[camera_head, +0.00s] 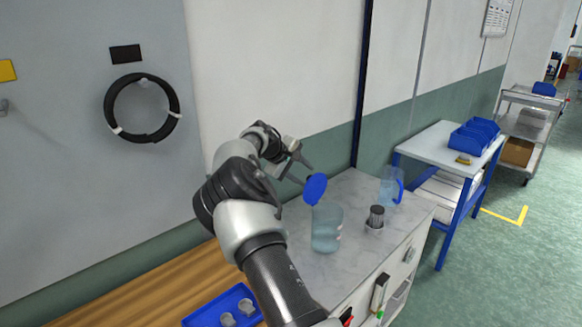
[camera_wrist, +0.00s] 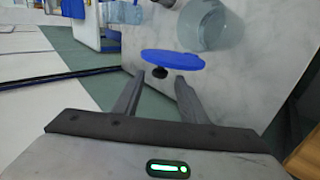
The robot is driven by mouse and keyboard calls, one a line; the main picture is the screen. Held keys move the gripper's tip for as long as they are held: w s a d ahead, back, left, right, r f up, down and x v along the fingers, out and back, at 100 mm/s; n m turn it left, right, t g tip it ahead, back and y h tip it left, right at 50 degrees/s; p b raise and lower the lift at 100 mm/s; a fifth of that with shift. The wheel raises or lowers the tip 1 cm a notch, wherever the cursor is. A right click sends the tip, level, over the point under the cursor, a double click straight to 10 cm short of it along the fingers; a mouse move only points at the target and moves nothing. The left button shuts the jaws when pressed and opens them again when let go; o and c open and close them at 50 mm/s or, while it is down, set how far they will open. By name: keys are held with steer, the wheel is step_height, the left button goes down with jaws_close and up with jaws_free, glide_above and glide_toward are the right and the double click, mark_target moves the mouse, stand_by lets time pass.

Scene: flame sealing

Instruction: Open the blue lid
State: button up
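The blue lid (camera_head: 315,188) is tilted steeply at the upper left of a clear, bluish jar (camera_head: 327,230). The jar's mouth is uncovered. I cannot tell whether the lid's lower edge touches the jar rim. In the wrist view the lid (camera_wrist: 172,59) is seen nearly edge-on, with a black knob (camera_wrist: 160,72) facing me, and the jar (camera_wrist: 208,26) lies beyond it. My gripper (camera_head: 302,172) is beside the lid's left face. In the wrist view my gripper's fingers (camera_wrist: 160,77) are apart, with the knob between their tips and gaps on both sides.
The jar stands on a marble-topped cabinet (camera_head: 352,200). To its right are a dark-topped small container (camera_head: 376,218) and a clear pitcher with a blue handle (camera_head: 391,187). A blue tray (camera_head: 197,318) with cups is at lower left. The wall is close behind my arm.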

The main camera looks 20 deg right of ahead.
steer(key=v, duration=0.8)
steer(key=shift+a+r+b, duration=0.15)
steer(key=shift+b, duration=0.2)
steer(key=shift+s, duration=0.1)
steer(key=s+a+r+m+y, duration=0.2)
steer(key=s+r+y, duration=0.15)
steer(key=s, duration=0.65)
steer(key=s+a+r+m+y, duration=0.25)
steer(key=s+r, duration=0.25)
steer(key=s, duration=0.5)
steer(key=s+a+t+y, duration=0.1)
steer(key=s+a, duration=0.5)
steer(key=s, duration=0.7)
steer(key=s+a+t+y+p, duration=0.1)
steer(key=s+a, duration=0.5)
steer(key=s, duration=0.6)
steer(key=shift+s+a+f, duration=0.2)
steer(key=shift+s+f, duration=0.15)
